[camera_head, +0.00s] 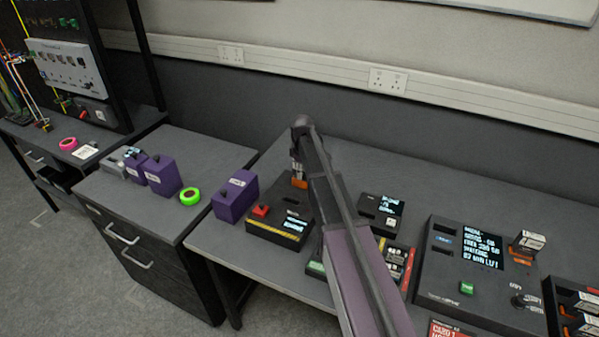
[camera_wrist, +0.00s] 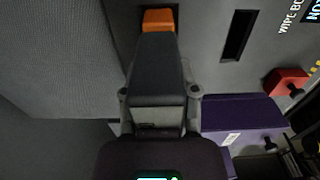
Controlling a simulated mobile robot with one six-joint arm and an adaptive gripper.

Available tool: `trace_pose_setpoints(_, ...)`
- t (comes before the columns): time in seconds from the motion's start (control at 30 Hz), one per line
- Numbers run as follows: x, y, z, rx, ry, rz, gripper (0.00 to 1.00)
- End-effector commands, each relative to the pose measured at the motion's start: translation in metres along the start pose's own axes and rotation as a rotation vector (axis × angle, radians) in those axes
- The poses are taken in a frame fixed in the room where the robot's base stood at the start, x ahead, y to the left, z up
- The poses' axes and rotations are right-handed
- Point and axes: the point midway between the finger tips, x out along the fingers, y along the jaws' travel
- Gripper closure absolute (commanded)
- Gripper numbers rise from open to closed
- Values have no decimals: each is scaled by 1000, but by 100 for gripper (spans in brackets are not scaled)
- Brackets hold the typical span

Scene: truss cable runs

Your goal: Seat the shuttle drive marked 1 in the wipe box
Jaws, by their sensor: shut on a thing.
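The wipe box (camera_head: 276,236) is a dark unit with a red button, a lit screen and a yellow-black stripe. In the wrist view its dark face (camera_wrist: 205,30) shows part of the lettering "WIPE BO" and an open slot (camera_wrist: 238,36). My gripper (camera_wrist: 158,48) is shut on a drive with an orange end (camera_wrist: 158,20), which also shows in the head view (camera_head: 299,182) at the back of the box. The orange end is beside the open slot, close to the face. I cannot tell how deep it sits, and its mark is hidden.
A purple box (camera_head: 235,196) stands just left of the wipe box. A green tape roll (camera_head: 190,196) and more purple boxes (camera_head: 162,175) are on the cabinet. A larger console (camera_head: 480,270) and a small screen unit (camera_head: 381,212) are to the right.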

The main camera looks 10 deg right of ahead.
Motion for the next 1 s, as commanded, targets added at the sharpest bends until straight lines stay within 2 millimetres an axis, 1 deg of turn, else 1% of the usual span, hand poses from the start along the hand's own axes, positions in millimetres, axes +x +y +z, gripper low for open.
trace_pose_setpoints(0.17,4,0,0,0,0,0,100)
trace_pose_setpoints(0.77,4,0,0,0,0,0,100)
trace_pose_setpoints(1.0,8,0,0,1,0,0,100)
